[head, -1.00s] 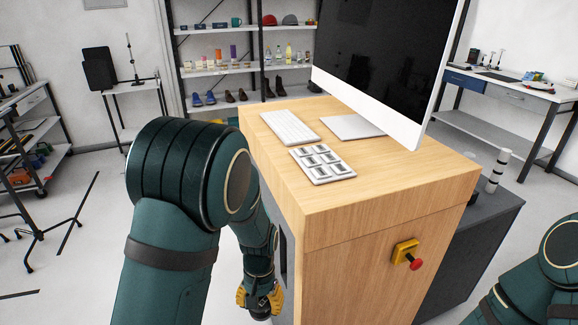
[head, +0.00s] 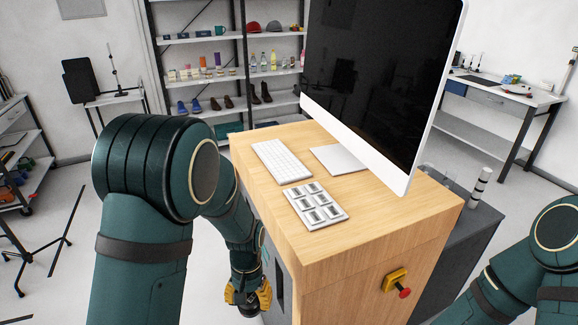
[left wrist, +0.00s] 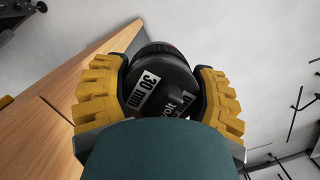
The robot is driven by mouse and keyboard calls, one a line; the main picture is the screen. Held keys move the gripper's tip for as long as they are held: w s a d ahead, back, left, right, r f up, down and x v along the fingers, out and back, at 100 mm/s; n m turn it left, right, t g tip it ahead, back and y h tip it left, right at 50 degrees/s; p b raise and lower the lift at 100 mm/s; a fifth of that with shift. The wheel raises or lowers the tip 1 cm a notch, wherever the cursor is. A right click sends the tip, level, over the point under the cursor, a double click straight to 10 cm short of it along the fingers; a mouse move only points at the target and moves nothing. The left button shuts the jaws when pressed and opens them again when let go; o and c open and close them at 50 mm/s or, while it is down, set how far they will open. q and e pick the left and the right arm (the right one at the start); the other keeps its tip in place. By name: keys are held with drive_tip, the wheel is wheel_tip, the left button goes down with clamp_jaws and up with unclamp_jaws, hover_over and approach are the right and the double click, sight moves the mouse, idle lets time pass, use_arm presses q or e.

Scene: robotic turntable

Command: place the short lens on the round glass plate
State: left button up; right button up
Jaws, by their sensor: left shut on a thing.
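My left gripper (head: 248,299) hangs low at the left side of the wooden cabinet, below its top. In the left wrist view its yellow fingers (left wrist: 160,98) are shut around a black lens (left wrist: 160,75) with a white "30 mm" label. In the head view the lens shows only as a dark shape between the fingers. I cannot make out the round glass plate in these frames. My right arm shows at the lower right, but its gripper is out of view.
The wooden cabinet (head: 385,215) carries a monitor (head: 375,85), a keyboard (head: 281,160) and a grey button panel (head: 315,205). A red stop button (head: 404,292) sits on its front. A grey unit (head: 450,250) with a banded post (head: 480,188) stands behind it at right.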

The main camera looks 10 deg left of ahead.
use_arm(q)
drive_tip(key=shift+a+f, duration=0.1)
drive_tip(key=shift+f, duration=0.2)
drive_tip(key=shift+w+r, duration=0.2)
drive_tip(key=shift+r, duration=0.1)
